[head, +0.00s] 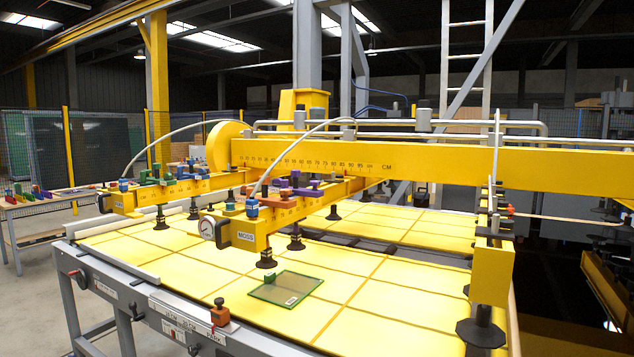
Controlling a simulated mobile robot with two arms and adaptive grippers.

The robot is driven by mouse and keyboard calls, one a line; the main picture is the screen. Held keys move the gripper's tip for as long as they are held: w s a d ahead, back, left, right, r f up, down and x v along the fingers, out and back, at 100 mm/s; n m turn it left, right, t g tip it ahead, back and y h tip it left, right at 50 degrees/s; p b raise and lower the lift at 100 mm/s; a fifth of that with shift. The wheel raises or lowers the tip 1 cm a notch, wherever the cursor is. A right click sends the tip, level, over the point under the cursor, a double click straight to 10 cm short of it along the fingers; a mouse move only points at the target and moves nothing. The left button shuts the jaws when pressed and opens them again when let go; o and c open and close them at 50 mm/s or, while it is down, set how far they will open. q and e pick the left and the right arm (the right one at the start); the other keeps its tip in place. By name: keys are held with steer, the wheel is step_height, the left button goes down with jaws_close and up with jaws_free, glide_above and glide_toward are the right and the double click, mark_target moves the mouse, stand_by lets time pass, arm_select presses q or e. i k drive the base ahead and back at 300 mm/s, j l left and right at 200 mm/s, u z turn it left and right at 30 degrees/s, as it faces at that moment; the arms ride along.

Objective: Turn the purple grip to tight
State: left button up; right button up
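A purple grip (306,191) sits on top of the nearer yellow cross arm (262,230) of the suction lifter, among grips of other colours. It is small here, and I cannot tell from its angle whether it is tight or loose. Black suction cups (266,259) hang below this arm. A round gauge (208,228) is on the arm's near end. Neither of my grippers is in view.
The long yellow main beam (420,162) with a centimetre scale spans above the yellow-topped table (370,300). A green framed plate (286,289) lies on the table. A side bench (40,204) with coloured parts stands at left. Grey floor is clear at lower left.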

mark_target(314, 184)
steer(key=z, duration=0.3)
steer(key=i+j+z, duration=0.15)
steer(key=z, duration=0.3)
steer(key=i+j+z, duration=0.1)
steer(key=z, duration=0.35)
steer(key=i+j+z, duration=0.1)
steer(key=j+z, duration=0.35)
steer(key=l, duration=0.1)
